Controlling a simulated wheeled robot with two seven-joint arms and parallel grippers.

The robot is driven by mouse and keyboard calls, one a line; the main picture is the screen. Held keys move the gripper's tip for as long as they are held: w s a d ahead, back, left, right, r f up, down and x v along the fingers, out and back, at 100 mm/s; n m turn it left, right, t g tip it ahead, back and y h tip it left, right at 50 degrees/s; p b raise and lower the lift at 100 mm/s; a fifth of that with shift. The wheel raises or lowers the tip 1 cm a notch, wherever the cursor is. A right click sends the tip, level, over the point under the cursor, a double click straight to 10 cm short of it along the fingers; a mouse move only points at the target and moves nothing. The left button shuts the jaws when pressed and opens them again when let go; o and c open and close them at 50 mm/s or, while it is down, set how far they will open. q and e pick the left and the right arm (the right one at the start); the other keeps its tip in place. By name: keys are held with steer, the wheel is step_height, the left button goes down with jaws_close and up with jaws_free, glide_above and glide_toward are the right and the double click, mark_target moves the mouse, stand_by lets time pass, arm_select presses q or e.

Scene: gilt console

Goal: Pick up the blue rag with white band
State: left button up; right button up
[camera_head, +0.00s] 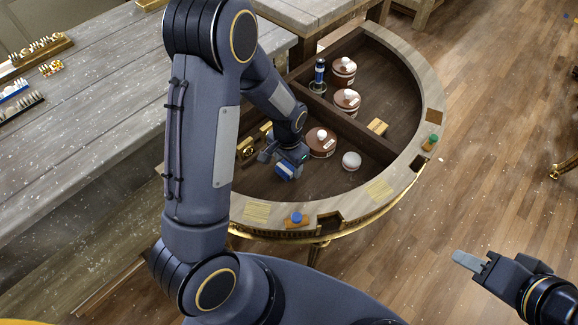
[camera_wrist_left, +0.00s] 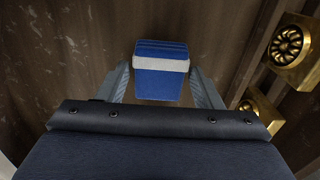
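The blue rag with a white band (camera_wrist_left: 160,86) is a thick folded block. In the left wrist view it sits between the two fingertips of my left gripper (camera_wrist_left: 160,66). The fingertips lie close against its two sides near the white band. The rag also shows in the head view (camera_head: 284,170), below my left gripper (camera_head: 283,161), inside the front part of the half-round console (camera_head: 325,207). Whether the rag touches the console floor is hard to tell. My right gripper (camera_head: 467,261) is at the lower right, away from the console, seen edge-on.
A brown lidded pot (camera_head: 321,143) and a small white-topped jar (camera_head: 351,161) stand right of the rag. Gold fittings (camera_wrist_left: 293,43) are close by on the right in the wrist view. More pots stand behind a divider. A blue-knobbed piece (camera_head: 296,219) is on the front rim.

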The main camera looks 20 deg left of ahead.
arm_select(q)
steer(key=c, duration=0.6)
steer(key=shift+c, duration=0.2)
steer(key=shift+r, duration=0.1)
steer(key=shift+r, duration=0.6)
steer(key=s+d+r+b, duration=0.1)
steer(key=s+d+r, duration=0.1)
steer(key=d+r, duration=0.9)
steer(key=d, duration=0.3)
steer(key=shift+r, duration=0.35)
